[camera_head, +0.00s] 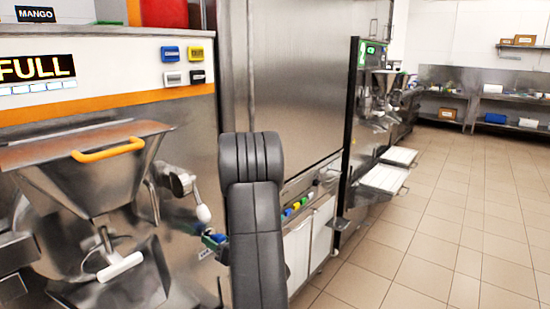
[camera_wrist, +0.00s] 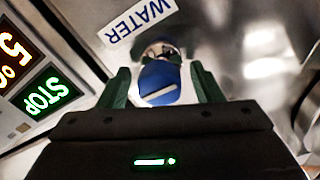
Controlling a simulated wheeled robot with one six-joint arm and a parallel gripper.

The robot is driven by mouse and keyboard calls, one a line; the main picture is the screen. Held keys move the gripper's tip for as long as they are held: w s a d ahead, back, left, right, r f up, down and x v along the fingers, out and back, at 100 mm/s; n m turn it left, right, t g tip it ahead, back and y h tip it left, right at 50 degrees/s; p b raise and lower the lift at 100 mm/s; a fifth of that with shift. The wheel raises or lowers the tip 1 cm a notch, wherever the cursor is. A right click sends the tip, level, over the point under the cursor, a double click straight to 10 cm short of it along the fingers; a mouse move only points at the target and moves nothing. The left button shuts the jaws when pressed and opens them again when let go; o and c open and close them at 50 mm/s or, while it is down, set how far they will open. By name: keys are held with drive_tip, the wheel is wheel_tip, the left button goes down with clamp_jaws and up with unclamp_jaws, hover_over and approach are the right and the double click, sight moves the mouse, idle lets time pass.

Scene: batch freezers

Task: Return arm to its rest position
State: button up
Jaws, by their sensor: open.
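My arm (camera_head: 255,215) is the dark grey padded column in the middle of the head view. It stands upright in front of the steel machines. My gripper (camera_wrist: 161,85) shows in the wrist view with its two dark green fingers apart. I cannot tell whether the fingers touch the knob. In the head view my gripper is mostly hidden behind the arm.
A batch freezer with a "FULL" display (camera_head: 37,68) and a steel hopper (camera_head: 95,175) with an orange handle stands close on the left. A tall steel cabinet (camera_head: 295,80) is behind my arm. The tiled floor (camera_head: 440,230) on the right is clear.

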drive_tip(key=n+p, duration=0.1)
drive_tip(key=n, duration=0.4)
drive_tip(key=shift+n, duration=0.3)
drive_tip(key=shift+d, duration=0.1)
idle(0.3)
